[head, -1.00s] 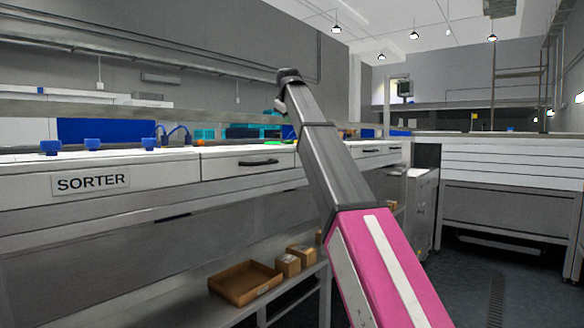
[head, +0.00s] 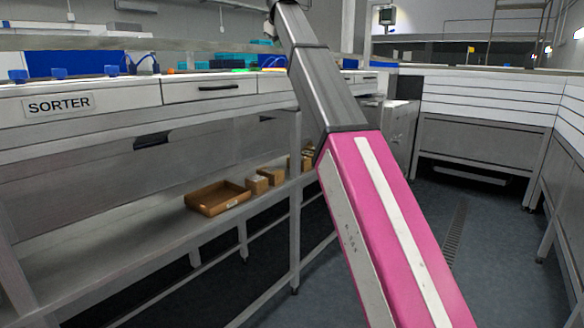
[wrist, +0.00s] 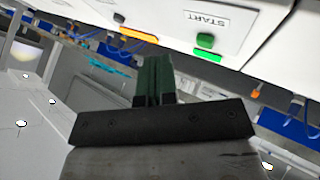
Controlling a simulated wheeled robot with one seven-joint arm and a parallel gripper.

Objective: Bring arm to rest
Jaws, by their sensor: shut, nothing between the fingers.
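My arm, grey and pink, reaches up through the middle of the head view, and its far end is cut off at the top edge. My gripper (wrist: 154,78) shows in the wrist view with its two dark green fingers together and nothing between them. It is clear of the bench in that view. Behind it the wrist view shows a white panel with a START label (wrist: 208,18) and a green button (wrist: 205,40). The gripper's fingers cannot be made out in the head view.
The bench with the SORTER label (head: 59,104) runs along the left. An open cardboard tray (head: 217,200) and small boxes (head: 257,184) sit on its lower shelf. A grey cabinet (head: 399,135) and a white-fronted counter (head: 485,100) stand right. The floor (head: 465,270) at right is clear.

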